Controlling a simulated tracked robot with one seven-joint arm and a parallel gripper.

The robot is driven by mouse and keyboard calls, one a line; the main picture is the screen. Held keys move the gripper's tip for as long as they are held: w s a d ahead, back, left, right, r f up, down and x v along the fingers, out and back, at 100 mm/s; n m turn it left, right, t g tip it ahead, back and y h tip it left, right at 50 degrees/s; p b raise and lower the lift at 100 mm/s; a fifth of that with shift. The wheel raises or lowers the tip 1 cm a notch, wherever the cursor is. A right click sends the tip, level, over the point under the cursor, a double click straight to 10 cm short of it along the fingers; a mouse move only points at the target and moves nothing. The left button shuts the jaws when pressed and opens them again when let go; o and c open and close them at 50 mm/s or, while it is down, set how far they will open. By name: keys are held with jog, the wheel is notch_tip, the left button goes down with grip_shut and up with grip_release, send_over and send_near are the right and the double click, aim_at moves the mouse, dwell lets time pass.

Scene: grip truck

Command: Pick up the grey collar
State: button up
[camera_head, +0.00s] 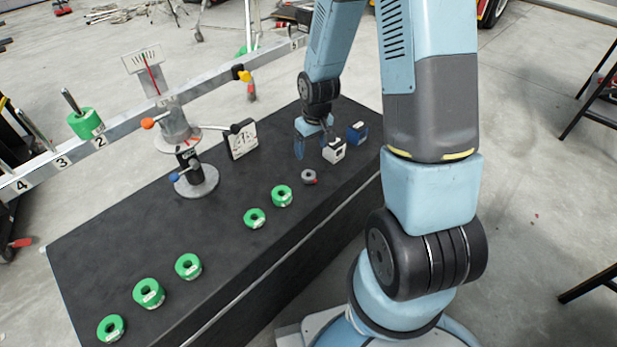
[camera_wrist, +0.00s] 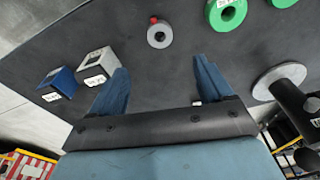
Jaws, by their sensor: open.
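The grey collar (camera_head: 309,177), a small ring with a red knob on its side, lies on the black tabletop (camera_head: 120,220) near its right part. In the wrist view the collar (camera_wrist: 160,36) sits ahead of the fingertips, centred between them sideways. My gripper (camera_head: 312,146) is behind the collar in the head view, partly hidden by its own wrist. In the wrist view my gripper (camera_wrist: 160,66) has its two blue fingers wide apart with nothing between them. The gripper is apart from the collar.
A grey block (camera_head: 334,151) and a blue block (camera_head: 357,132) stand close to my gripper's right. Green rings (camera_head: 282,196) lie along the table's front. A balance stand (camera_head: 196,180) with a long numbered beam and a small sign (camera_head: 242,140) rise at left.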

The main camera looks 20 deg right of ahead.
aim_at(309, 172)
jog(key=shift+w+a+f, duration=0.1)
jog(key=shift+w+f, duration=0.15)
jog(key=shift+f, duration=1.9)
jog(key=shift+w+a+f, duration=0.1)
jog(key=shift+w+f, duration=0.1)
jog(key=shift+f, duration=2)
jog(key=shift+w+a+f, duration=0.1)
jog(key=shift+w+f, duration=0.15)
jog(key=shift+f, duration=1.9)
jog(key=shift+c, duration=0.3)
jog(key=c, duration=1.3)
